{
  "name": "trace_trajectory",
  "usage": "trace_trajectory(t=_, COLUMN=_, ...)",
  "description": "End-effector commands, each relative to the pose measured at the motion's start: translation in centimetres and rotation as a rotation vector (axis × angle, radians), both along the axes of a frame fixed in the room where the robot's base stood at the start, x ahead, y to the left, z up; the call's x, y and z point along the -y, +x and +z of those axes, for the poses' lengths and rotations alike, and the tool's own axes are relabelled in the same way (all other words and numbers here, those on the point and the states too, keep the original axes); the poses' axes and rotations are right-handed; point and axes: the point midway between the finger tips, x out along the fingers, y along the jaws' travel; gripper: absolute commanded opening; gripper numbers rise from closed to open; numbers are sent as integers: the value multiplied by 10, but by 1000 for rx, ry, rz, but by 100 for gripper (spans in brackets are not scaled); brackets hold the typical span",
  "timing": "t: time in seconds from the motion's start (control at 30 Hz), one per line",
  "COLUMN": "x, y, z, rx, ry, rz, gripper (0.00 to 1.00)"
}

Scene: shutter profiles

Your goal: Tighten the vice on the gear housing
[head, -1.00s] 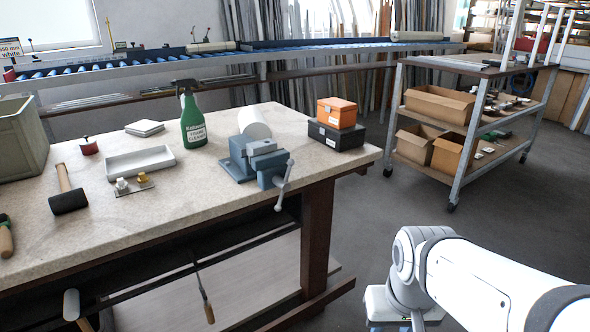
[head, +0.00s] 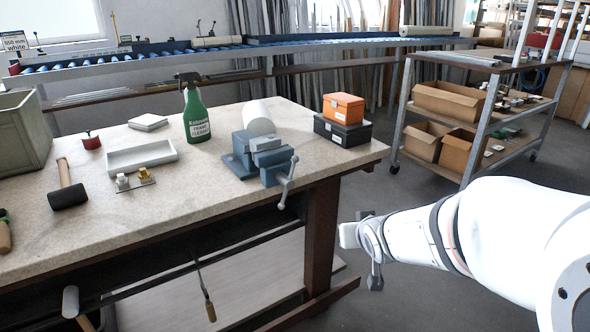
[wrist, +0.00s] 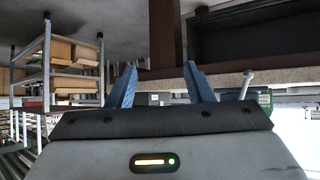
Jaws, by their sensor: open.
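The blue-grey vice (head: 258,157) stands on the bench near its front right edge. Its handle (head: 287,180) hangs tilted over the front edge. A pale cylinder (head: 259,119) sits at the back of the vice; I cannot tell whether it is the gear housing or whether the jaws touch it. My gripper's two blue fingers (wrist: 161,85) are spread and empty in the wrist view, which looks upside down. A thin grey rod, seemingly the vice handle (wrist: 247,84), shows right of the fingers, apart from them. In the head view my arm's end is right of the bench, below its top.
An orange box (head: 343,107) on a black case (head: 342,131) stands right of the vice. A green spray bottle (head: 195,112), a white tray (head: 141,156) and a mallet (head: 69,188) are to the left. A bench leg (head: 321,235) and a shelf cart (head: 478,120) flank the floor.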

Motion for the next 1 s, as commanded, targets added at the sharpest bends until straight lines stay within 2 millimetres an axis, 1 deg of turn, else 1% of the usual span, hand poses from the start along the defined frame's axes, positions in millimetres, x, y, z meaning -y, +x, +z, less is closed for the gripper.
trace_trajectory(t=0.03, x=-13, y=18, z=-1, rx=71, ry=25, rz=45, gripper=47)
trace_trajectory(t=0.1, x=-32, y=40, z=6, rx=183, ry=71, rz=108, gripper=47)
trace_trajectory(t=0.2, x=-60, y=61, z=15, rx=321, ry=151, rz=205, gripper=47)
trace_trajectory(t=0.3, x=-86, y=71, z=24, rx=428, ry=236, rz=293, gripper=47)
trace_trajectory(t=0.4, x=-104, y=75, z=31, rx=504, ry=311, rz=363, gripper=47)
trace_trajectory(t=0.5, x=-115, y=75, z=35, rx=550, ry=361, rz=410, gripper=47)
trace_trajectory(t=0.67, x=-126, y=79, z=38, rx=577, ry=393, rz=438, gripper=47)
trace_trajectory(t=0.77, x=-134, y=90, z=38, rx=578, ry=394, rz=439, gripper=47)
trace_trajectory(t=1.0, x=-155, y=122, z=38, rx=578, ry=392, rz=437, gripper=47)
